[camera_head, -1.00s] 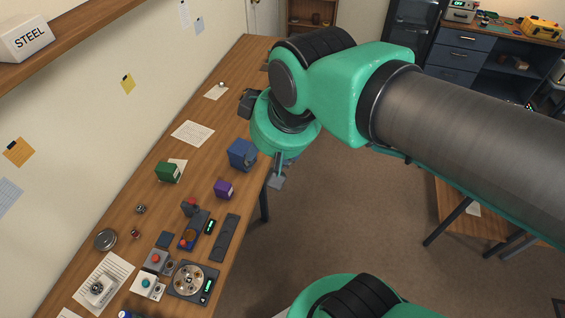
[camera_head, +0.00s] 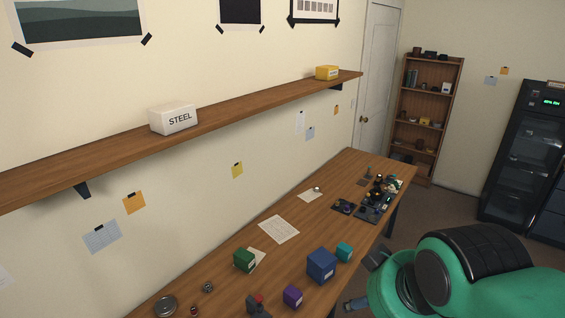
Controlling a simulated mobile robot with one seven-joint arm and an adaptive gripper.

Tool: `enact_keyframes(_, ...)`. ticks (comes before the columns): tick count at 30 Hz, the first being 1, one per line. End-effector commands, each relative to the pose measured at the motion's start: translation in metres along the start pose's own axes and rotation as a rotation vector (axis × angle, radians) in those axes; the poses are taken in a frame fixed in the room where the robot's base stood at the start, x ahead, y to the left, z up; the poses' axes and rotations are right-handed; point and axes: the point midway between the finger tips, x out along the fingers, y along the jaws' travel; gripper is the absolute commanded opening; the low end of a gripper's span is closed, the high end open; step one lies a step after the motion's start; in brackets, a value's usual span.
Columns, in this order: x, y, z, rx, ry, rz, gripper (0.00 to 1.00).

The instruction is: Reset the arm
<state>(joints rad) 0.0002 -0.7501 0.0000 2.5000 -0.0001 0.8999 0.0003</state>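My arm, green with black joint covers, fills the lower right corner, beside the table's right edge. A small grey part of my gripper (camera_head: 356,304) shows at the bottom, just right of the table edge and below the blue box. Its fingertips are mostly hidden or cut off, so I cannot tell whether it is open or shut. I see nothing held in the part that shows.
The wooden table (camera_head: 342,186) carries a blue box (camera_head: 321,266), teal box (camera_head: 344,252), green box (camera_head: 244,260), purple box (camera_head: 292,297) and dark devices (camera_head: 373,205). A wall shelf (camera_head: 255,101) holds a STEEL box (camera_head: 174,120). A bookcase (camera_head: 427,115) and black cabinet (camera_head: 521,150) stand behind.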

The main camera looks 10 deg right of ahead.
Motion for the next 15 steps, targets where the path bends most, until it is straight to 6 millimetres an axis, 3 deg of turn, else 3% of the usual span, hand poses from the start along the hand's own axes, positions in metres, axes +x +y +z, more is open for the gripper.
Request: enact_keyframes(15, 0.080, 0.000, 0.043, 0.000, 0.000, 0.000, 0.48)
